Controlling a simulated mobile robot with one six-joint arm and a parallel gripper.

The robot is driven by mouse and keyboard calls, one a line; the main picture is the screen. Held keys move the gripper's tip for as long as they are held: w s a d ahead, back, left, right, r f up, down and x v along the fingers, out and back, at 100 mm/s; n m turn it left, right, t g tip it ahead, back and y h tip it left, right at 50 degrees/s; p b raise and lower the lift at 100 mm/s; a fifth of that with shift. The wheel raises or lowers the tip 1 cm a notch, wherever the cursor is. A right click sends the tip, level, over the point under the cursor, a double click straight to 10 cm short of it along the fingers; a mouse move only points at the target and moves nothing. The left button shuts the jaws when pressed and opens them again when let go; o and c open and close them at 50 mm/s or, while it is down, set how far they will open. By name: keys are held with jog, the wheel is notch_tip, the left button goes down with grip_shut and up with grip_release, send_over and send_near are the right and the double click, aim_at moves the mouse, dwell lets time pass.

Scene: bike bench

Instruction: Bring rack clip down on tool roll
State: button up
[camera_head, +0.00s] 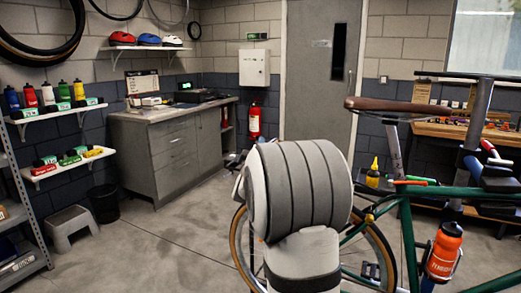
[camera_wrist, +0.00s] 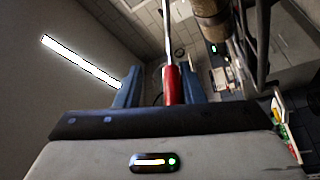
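I cannot pick out the rack clip or the tool roll with certainty in either view. In the wrist view, my gripper (camera_wrist: 168,88) has its two blue fingers apart. In the head view, my thick grey arm fills the middle and hides my gripper. A workbench (camera_head: 452,131) at the right holds several small orange and red items, too small to name.
A green bicycle (camera_head: 407,240) with a brown saddle (camera_head: 405,105) and an orange bottle (camera_head: 445,250) stands at right, partly behind my arm. A grey cabinet (camera_head: 178,145) stands by the back wall. A step stool (camera_head: 71,228) and black bin (camera_head: 104,203) stand left. Floor at front left is clear.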

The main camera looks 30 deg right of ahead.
jog(key=shift+o, duration=0.2)
jog(key=shift+s+a, duration=0.15)
jog(key=shift+s, duration=0.1)
jog(key=v, duration=0.7)
jog(key=shift+s+f, duration=0.1)
jog(key=shift+c, duration=0.4)
